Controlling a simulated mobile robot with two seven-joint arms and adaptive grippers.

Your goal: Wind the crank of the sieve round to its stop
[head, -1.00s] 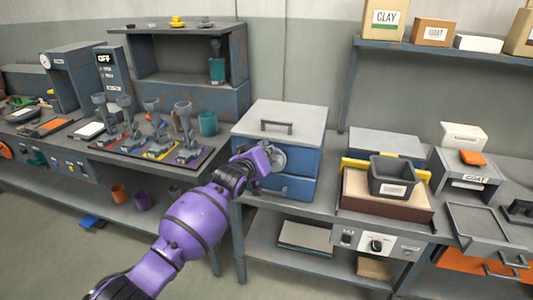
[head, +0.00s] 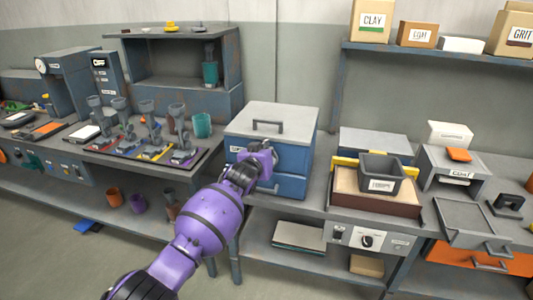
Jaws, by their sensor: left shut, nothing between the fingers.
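My left gripper (head: 267,160) is shut and empty, at the front of a blue box (head: 292,186) with a grey lid and a handle on top. No crank or stop shows clearly, and I cannot tell for sure which thing is the sieve. My right gripper is not in view.
Several metal stands (head: 180,150) stand on a tray left of the box, with a teal cup (head: 202,125) behind. A control panel with a knob (head: 367,241) is below the hopper. A grey tray (head: 470,222) lies at the right. A shelf (head: 450,52) holds labelled boxes.

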